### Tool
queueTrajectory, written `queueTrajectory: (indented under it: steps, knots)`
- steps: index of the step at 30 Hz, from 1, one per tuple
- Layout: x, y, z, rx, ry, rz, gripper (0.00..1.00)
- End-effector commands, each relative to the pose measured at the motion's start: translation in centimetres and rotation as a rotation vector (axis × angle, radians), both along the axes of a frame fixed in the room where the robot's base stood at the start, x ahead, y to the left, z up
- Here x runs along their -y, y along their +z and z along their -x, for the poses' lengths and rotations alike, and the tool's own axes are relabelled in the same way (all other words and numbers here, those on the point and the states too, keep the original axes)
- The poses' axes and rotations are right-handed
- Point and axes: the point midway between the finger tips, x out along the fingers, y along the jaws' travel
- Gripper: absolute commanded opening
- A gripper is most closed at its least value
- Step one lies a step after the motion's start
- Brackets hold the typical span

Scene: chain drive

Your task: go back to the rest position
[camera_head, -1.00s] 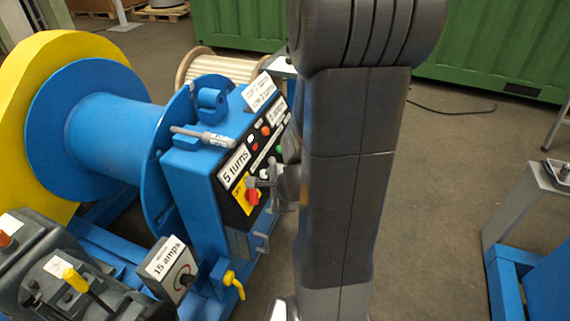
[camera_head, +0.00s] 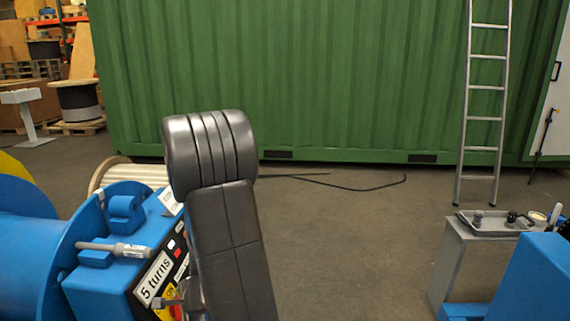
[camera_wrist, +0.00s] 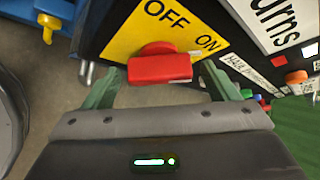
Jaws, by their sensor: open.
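My gripper (camera_wrist: 162,73) is open, its two green fingers apart in the wrist view. A red rotary switch (camera_wrist: 160,66) on a yellow plate (camera_wrist: 126,32) marked OFF and ON shows between and just beyond the fingertips. I see no finger closed on it, and I cannot tell the exact gap. In the head view my gripper is mostly hidden at the bottom, close to the front of the black control panel (camera_head: 181,262) on the blue machine (camera_head: 98,292). My arm stands in front of part of that panel.
A "5 turns" label (camera_head: 154,278) and a grey handle-like tool (camera_head: 125,250) are on the blue machine, beside a blue spool (camera_head: 28,262). A green container (camera_head: 330,80) and a ladder (camera_head: 487,120) stand behind. A tray (camera_head: 490,222) sits at right.

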Motion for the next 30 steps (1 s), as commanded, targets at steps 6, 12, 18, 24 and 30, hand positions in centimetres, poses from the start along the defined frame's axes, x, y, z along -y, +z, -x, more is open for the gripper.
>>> queueTrajectory:
  steps: [6, 12, 18, 24, 30]
  knots:
    - [0.0, 0.0, 0.0, 0.003, 0.001, 0.0, 0.81]
    - [0.1, 0.3, 0.1, 0.003, 0.001, 0.0, 0.81]
    - [1.2, 2.1, 1.0, 0.002, -0.001, -0.001, 0.81]
    - [3.1, 5.0, 2.7, 0.002, -0.001, -0.002, 0.81]
    - [5.2, 7.9, 4.4, 0.002, -0.001, 0.0, 0.81]
